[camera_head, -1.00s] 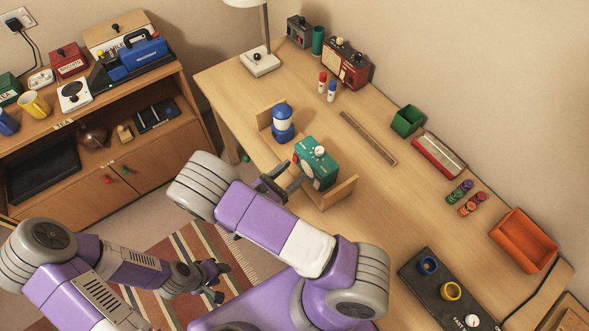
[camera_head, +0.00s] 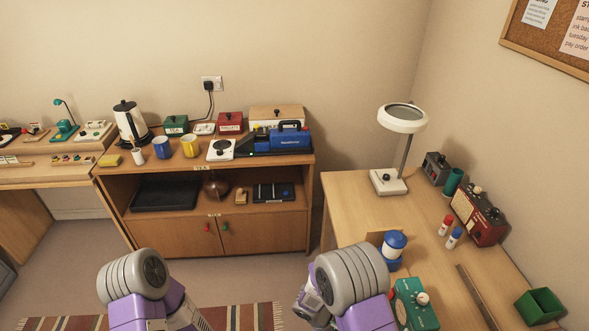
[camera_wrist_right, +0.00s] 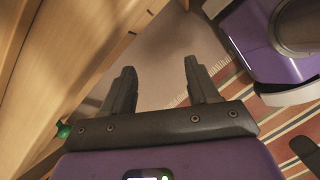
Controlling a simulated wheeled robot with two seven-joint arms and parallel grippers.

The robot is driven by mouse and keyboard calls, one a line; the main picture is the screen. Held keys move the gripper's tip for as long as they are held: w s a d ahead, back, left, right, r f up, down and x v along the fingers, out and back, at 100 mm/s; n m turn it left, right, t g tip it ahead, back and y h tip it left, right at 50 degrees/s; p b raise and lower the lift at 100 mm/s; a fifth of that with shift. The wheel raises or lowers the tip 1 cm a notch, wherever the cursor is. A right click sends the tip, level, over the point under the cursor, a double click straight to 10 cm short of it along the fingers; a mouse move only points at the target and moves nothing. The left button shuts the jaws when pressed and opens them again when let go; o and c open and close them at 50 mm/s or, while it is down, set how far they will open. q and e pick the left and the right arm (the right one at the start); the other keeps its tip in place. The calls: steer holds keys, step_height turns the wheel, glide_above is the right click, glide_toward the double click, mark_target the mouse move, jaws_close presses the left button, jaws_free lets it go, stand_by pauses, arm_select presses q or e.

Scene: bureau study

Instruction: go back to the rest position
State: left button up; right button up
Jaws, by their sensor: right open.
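My right gripper (camera_wrist_right: 160,90) shows in the right wrist view with its two dark fingers apart and nothing between them. It hangs over the floor beside a wooden furniture side (camera_wrist_right: 60,60). In the head view my right arm (camera_head: 350,280) is at the bottom, beside the desk's left edge, and its gripper is out of the picture or hidden. My left arm (camera_head: 135,280) is at the bottom left of the head view, over the floor. My left gripper is not in view.
The desk (camera_head: 345,205) bears a lamp (camera_head: 403,120), a blue jar (camera_head: 394,245) and a green device (camera_head: 412,305) close to my right arm. A low cabinet (camera_head: 265,235) stands behind. A striped rug (camera_head: 250,318) lies on the floor between my arms.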

steer(key=s+a+f+m+t+y+p, duration=0.1)
steer(key=s+a+m+y+p, duration=0.2)
steer(key=s+m+y, duration=0.6)
steer(key=shift+s+m+t, duration=0.3)
steer(key=shift+s+m, duration=0.4)
steer(key=shift+m, duration=2.1)
steer(key=shift+a+f, duration=0.1)
